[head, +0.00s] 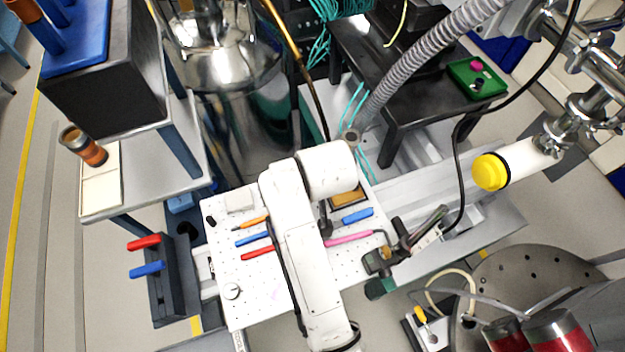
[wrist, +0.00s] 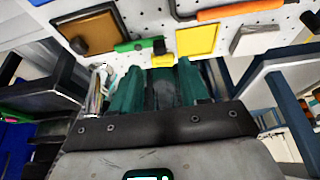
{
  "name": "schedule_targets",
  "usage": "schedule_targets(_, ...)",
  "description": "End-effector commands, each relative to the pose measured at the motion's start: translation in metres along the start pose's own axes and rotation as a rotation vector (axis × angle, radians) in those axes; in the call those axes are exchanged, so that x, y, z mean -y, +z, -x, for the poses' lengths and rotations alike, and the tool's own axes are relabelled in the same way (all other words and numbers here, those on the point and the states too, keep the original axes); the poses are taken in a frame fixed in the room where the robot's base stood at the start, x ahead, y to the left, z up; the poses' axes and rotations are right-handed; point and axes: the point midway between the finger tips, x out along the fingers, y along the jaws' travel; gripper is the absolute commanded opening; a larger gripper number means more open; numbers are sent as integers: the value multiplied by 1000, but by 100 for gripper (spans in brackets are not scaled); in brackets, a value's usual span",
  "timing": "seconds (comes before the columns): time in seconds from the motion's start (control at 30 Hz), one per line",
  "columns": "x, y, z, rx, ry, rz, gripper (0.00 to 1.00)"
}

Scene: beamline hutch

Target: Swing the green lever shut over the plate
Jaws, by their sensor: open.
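The green lever (wrist: 132,46) shows at the top of the wrist view, lying roughly sideways beside the right edge of a brown plate in a black frame (wrist: 88,32). A black piece with some yellow (wrist: 159,46) is at its right end. A yellow plate (wrist: 197,40) lies farther right. My gripper (wrist: 158,68) is open, its two teal fingers apart with nothing seen between them. Its tips point towards the lever's right end, without visible contact. In the head view the brown plate (head: 347,197) shows beside my white arm, which appears to hide the lever and gripper.
The white perforated board (head: 262,290) carries a white block (head: 240,200), orange (head: 255,222), blue (head: 252,239) and red (head: 257,253) handled tools, a pink tool (head: 348,239) and a knob (head: 232,291). A dark-jointed fixture (head: 405,240) stands at its right edge. The board's lower left is mostly clear.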

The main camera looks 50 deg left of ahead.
Motion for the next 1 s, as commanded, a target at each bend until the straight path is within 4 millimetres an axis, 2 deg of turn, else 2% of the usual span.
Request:
schedule_targets(0.2, 0, 0, 36, -2, 0, 0, 45)
schedule_targets(0.33, 0, 0, 47, 0, 0, -1, 45)
schedule_targets(1.0, 0, 0, 52, 1, 0, 0, 45)
